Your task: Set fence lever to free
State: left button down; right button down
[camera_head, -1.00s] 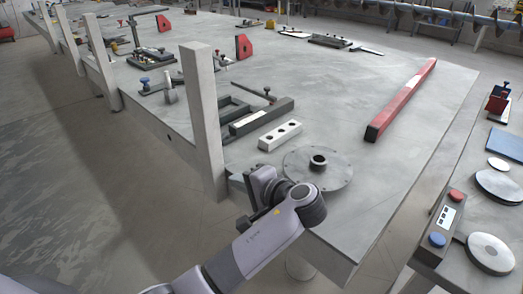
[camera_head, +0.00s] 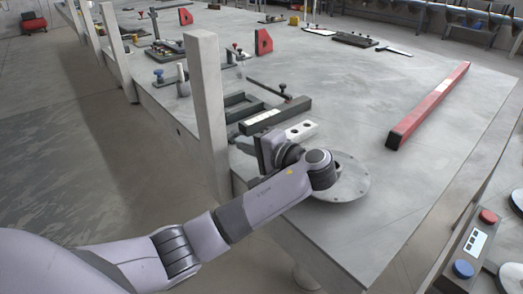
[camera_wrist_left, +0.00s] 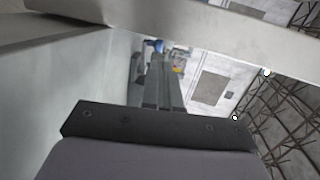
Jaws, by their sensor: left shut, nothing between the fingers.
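A dark lever with a round black knob (camera_head: 283,87) lies at the far end of a dark rail assembly (camera_head: 275,116) on the grey table, in the head view. I cannot tell its setting, and no label is readable. My left gripper (camera_head: 262,148) is over the table's near left edge, in front of the rail and apart from the lever. Its fingers are hard to make out in the head view. In the left wrist view the gripper (camera_wrist_left: 160,78) points along the table, shut and empty. My right gripper is not in view.
A white post (camera_head: 206,100) stands close left of my left gripper. A round flanged disc (camera_head: 345,185) and a white block with holes (camera_head: 303,130) lie partly behind my arm. A red bar (camera_head: 428,105) lies to the right. The middle of the table is clear.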

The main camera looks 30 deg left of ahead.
pick_arm(q)
jog(key=x, duration=0.6)
jog(key=shift+s+a+r+p, duration=0.15)
jog(key=shift+a+p, duration=0.15)
jog(key=shift+p, duration=0.45)
